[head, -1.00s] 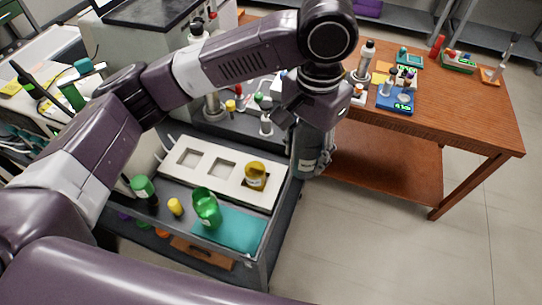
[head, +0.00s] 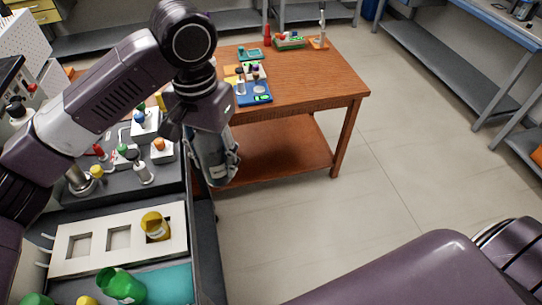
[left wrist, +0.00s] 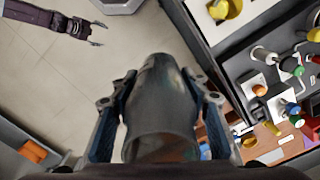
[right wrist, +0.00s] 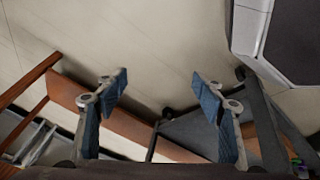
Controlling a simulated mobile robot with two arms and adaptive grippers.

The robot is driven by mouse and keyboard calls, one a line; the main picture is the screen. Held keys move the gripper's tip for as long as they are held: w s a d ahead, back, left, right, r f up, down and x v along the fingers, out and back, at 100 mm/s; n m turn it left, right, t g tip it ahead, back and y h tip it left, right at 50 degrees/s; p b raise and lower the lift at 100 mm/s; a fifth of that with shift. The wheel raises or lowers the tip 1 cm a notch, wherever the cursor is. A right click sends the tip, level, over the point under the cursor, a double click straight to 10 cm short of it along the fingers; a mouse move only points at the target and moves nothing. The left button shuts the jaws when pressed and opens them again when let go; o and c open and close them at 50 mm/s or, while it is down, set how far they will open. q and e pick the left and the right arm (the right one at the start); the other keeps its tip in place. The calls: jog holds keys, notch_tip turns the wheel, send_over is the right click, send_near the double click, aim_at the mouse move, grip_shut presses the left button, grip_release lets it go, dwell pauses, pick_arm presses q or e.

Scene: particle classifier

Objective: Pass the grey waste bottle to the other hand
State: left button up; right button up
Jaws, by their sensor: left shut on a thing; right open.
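The grey waste bottle (head: 210,152) hangs in my left gripper (head: 218,165), off the right side of the dark cart and above the floor. My left gripper is shut around it, and the fingers partly hide it. In the left wrist view the grey, see-through bottle (left wrist: 162,105) sits between the two blue-padded fingers. My right gripper (right wrist: 160,85) is open and empty in the right wrist view, with nothing between its fingers. It also shows small at the upper left of the left wrist view (left wrist: 102,34), well apart from the bottle.
The cart carries a white tray (head: 92,262) with square holes and a yellow jar (head: 155,226) at one hole. A wooden table (head: 305,85) stands behind the bottle.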

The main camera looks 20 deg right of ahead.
jog(key=w+d+r+n+t, duration=0.2)
jog(key=w+r+n+t, duration=0.1)
jog(key=w+r, duration=0.6)
jog(key=w+d+r+n+t, duration=0.35)
jog(key=w+r, duration=0.35)
jog(key=w, duration=0.4)
jog(key=w+a+r+n+t+y, duration=0.15)
jog(key=w+r+n, duration=0.25)
jog(key=r, duration=0.5)
jog(key=w+a+r+n+t+y, duration=0.1)
jog(key=w+r+n+t+y, duration=0.3)
jog(key=r, duration=0.5)
jog(key=a+r+n+g+y, duration=0.1)
jog(key=a+r+n+y, duration=0.2)
jog(key=r+n, duration=0.45)
jog(key=a+r+n+y, duration=0.3)
jog(key=r+n, duration=0.2)
jog(key=r, duration=0.6)
jog(key=n+g+y, duration=0.5)
jog(key=n+g, duration=0.3)
jog(key=n, duration=0.8)
send_near(212, 158)
notch_tip(212, 158, down, 3)
jog(key=w+d, duration=0.2)
jog(key=w, duration=0.1)
jog(key=shift+n+g, duration=0.4)
jog(key=x, duration=1.1)
jog(key=shift+s+a, duration=0.1)
jog(key=shift+a, duration=0.3)
jog(key=shift+c, duration=0.3)
